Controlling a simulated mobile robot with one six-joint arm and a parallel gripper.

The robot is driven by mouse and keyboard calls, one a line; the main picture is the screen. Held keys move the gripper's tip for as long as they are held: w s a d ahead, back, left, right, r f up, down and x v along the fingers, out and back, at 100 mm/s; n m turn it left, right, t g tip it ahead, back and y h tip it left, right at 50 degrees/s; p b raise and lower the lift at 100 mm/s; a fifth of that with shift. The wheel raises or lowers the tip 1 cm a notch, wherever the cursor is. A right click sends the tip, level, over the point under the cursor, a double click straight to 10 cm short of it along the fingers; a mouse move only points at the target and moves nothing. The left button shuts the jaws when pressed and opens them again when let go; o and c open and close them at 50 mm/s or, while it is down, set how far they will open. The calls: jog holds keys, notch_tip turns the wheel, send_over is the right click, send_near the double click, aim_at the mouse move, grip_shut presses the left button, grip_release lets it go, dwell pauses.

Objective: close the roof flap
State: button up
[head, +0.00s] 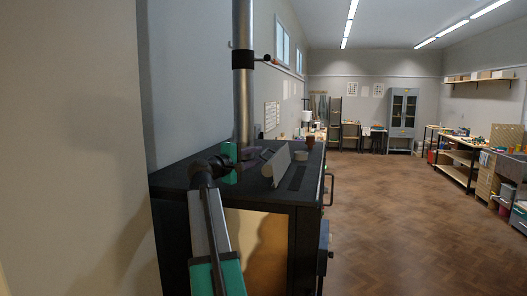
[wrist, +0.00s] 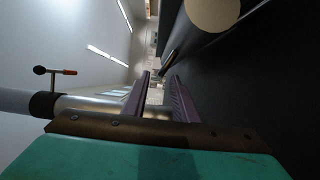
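A pale grey panel (head: 275,164), which looks like the roof flap, stands raised and tilted on the top of a black stove-like box (head: 208,180). My gripper (head: 252,154) is above the left part of that top, to the left of the panel. In the wrist view my gripper (wrist: 160,92) has two purple fingers apart with a clear gap and nothing between them. A cream round end (wrist: 212,12) on a dark body shows beyond the right finger; I cannot tell if it belongs to the flap. Contact with the flap is not visible.
A metal flue pipe (head: 243,90) with a red-tipped handle (head: 269,58) rises close behind my gripper. A brown pot (head: 309,142) and a pale round container (head: 300,155) are beyond the panel. A wall is close at left. The wooden floor (head: 385,215) at right is clear.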

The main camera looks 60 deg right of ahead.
aim_at(264, 152)
jog(key=shift+s+d+p, duration=0.2)
jog(key=shift+d+p, duration=0.55)
jog(key=shift+d, duration=1.75)
grip_shut()
jog(key=shift+a, duration=0.2)
jog(key=shift+d, duration=0.25)
